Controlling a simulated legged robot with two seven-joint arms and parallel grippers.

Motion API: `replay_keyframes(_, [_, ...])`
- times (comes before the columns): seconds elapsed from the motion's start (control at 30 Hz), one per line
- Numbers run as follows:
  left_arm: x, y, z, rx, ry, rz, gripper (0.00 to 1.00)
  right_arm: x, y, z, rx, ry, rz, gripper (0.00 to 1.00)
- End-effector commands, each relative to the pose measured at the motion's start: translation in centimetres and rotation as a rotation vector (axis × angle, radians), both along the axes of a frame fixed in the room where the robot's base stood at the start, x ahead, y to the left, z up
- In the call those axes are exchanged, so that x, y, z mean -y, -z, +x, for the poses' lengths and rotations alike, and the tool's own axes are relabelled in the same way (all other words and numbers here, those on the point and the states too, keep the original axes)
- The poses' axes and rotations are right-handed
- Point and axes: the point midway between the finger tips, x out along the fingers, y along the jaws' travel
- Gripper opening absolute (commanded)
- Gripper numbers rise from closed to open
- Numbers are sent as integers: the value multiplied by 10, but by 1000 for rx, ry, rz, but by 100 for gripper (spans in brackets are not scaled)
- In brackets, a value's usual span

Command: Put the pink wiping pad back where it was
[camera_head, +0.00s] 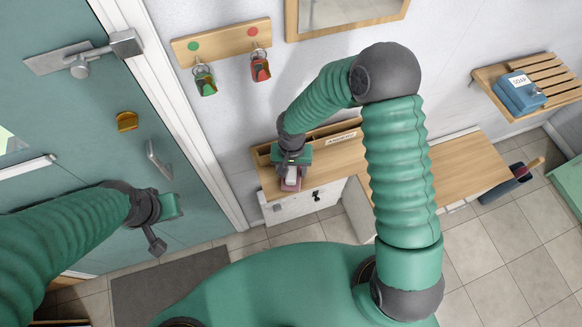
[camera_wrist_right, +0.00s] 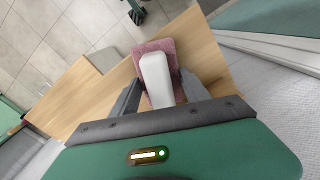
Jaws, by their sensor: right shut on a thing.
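The pink wiping pad (camera_wrist_right: 143,50) has a pink base and a white block-shaped handle (camera_wrist_right: 156,78). My right gripper (camera_wrist_right: 158,85) is shut on this handle, with a grey finger on each side of it. In the head view the pad (camera_head: 290,185) shows under my right gripper (camera_head: 291,167), over the left part of the wooden bench top (camera_head: 331,157). I cannot tell whether the pad touches the wood. My left gripper (camera_head: 168,206) is in front of the teal door, away from the pad; its fingers are not clear.
A labelled ledge (camera_head: 343,139) runs along the back of the bench. A key rack (camera_head: 221,40) with two keys hangs on the wall. A blue soap box (camera_head: 521,93) stands on a slatted shelf (camera_head: 555,76) at right. The door (camera_head: 90,130) is at left.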

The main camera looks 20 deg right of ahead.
Motion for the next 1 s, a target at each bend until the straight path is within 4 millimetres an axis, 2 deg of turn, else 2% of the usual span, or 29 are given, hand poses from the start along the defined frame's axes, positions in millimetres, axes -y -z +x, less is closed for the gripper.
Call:
replay_keyframes(0.17, [0, 0, 0, 0, 1, 0, 0, 0, 2, 1, 2, 1, 0, 22])
replay_keyframes(0.2, [0, 0, 0, 0, 1, 0, 0, -1, 2, 0, 2, 1, -1, 57])
replay_keyframes(0.37, [0, 0, 0, 0, 1, 0, 0, -1, 1, 0, 2, 1, -1, 76])
replay_keyframes(0.63, [0, 0, 0, 0, 0, 0, 0, -1, 1, 1, 2, 1, 0, 76])
replay_keyframes(0.73, [0, 1, 0, 0, 0, 0, 0, -1, -7, 1, 4, 1, 0, 76])
replay_keyframes(0.87, [0, 2, 0, 0, 0, 0, 0, -1, -33, 2, 8, 2, 0, 76])
replay_keyframes(1.0, [0, 3, 0, 0, 1, 0, 0, -1, -71, 2, 9, 3, 0, 76])
